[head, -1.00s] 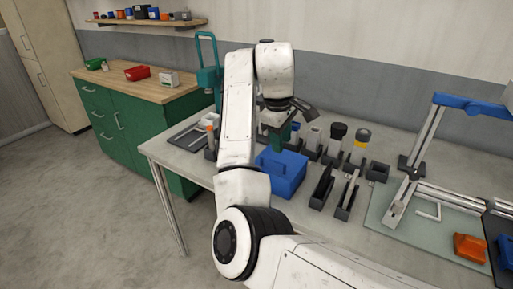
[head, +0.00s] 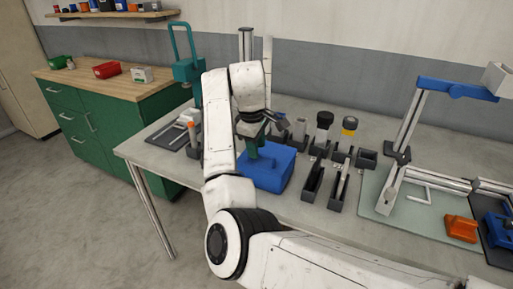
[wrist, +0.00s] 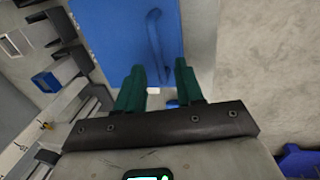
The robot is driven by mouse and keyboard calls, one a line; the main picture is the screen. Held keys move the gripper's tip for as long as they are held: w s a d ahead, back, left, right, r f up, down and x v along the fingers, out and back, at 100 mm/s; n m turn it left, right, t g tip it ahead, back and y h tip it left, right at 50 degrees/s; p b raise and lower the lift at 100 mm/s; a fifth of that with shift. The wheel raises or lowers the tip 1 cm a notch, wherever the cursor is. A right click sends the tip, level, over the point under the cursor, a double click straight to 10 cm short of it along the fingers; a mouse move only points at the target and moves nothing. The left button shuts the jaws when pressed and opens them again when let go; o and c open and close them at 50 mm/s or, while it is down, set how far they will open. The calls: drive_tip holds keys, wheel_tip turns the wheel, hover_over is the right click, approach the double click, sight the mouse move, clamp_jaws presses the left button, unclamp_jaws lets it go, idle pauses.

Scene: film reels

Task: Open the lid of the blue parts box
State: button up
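The blue parts box (head: 270,174) stands on the grey table, partly behind my arm in the head view. Its lid looks shut. In the wrist view the blue lid (wrist: 105,35) fills the top middle, with a curved blue handle (wrist: 154,45) on it. My gripper (head: 255,150) has green fingers and is over the box's left part in the head view. In the wrist view my gripper (wrist: 157,72) is open, its fingers apart with nothing between them. The handle lies beyond the fingertips. I cannot tell whether the fingers touch the lid.
Several black holders with tools (head: 325,150) stand right of and behind the box. A glass plate (head: 400,222) with a metal frame and an orange block (head: 461,228) lies farther right. A teal clamp-like stand (head: 187,70) rises at the back left. A green cabinet (head: 110,125) stands left.

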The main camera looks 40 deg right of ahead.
drive_tip(key=shift+d+f, duration=0.15)
drive_tip(key=shift+f, duration=0.45)
clamp_jaws()
idle(1.1)
